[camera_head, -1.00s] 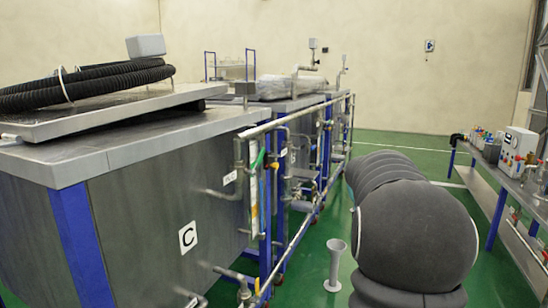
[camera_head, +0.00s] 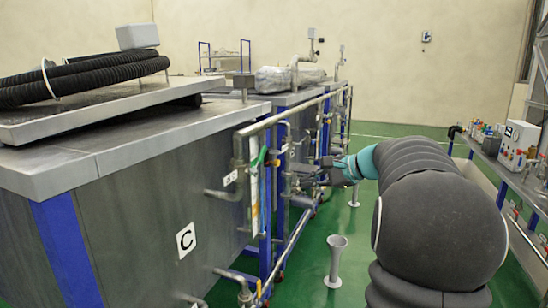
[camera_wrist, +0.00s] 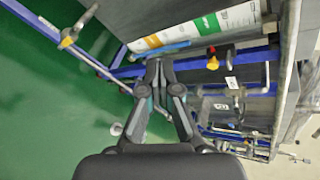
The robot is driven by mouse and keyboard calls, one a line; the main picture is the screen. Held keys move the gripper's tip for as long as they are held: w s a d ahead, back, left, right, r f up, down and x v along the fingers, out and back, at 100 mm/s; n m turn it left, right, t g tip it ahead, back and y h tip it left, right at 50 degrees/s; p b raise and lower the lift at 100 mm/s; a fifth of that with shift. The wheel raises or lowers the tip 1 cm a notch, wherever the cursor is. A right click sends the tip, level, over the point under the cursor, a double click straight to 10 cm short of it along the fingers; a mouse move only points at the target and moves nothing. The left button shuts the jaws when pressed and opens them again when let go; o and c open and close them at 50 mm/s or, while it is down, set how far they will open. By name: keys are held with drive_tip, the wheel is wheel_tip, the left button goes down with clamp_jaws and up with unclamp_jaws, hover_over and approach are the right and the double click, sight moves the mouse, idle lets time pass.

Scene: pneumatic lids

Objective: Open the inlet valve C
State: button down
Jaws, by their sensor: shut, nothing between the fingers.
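The tank marked C (camera_head: 150,215) fills the left of the head view, with its C label (camera_head: 186,240) on the side. I cannot tell which valve is inlet valve C. My gripper (camera_head: 328,173) is beside the pipe rail, partly blurred among the pipes. In the wrist view my gripper (camera_wrist: 160,66) is shut and empty, pointing at the pipes and rails. A yellow-handled valve (camera_wrist: 212,61) is right of the fingertips, and another yellow handle (camera_wrist: 68,41) is at upper left, both apart from the fingers.
A metal pipe rail (camera_head: 290,118) runs along the tanks beside my gripper. A bench with equipment (camera_head: 490,160) stands on the right. A grey funnel-topped stand (camera_head: 336,258) is on the green floor, which is otherwise mostly clear.

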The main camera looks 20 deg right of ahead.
sight(262, 154)
drive_tip(key=shift+w+a+r+m+t+y, duration=0.15)
drive_tip(key=shift+w+r+m+t, duration=0.2)
drive_tip(key=shift+r+m, duration=0.45)
drive_tip(key=shift+w+d+r+m+t+y, duration=0.1)
drive_tip(key=shift+w+r+m+t+y, duration=0.2)
drive_tip(key=shift+r+m, duration=0.5)
drive_tip(key=shift+w+a+r+m+t+y, duration=0.1)
drive_tip(key=shift+w+r+m+t, duration=0.3)
drive_tip(key=shift+r+m, duration=0.4)
drive_tip(key=shift+f, duration=0.2)
drive_tip(key=w+a, duration=0.6)
drive_tip(key=a, duration=0.1)
drive_tip(key=shift+r+p, duration=0.3)
drive_tip(key=shift+p, duration=0.15)
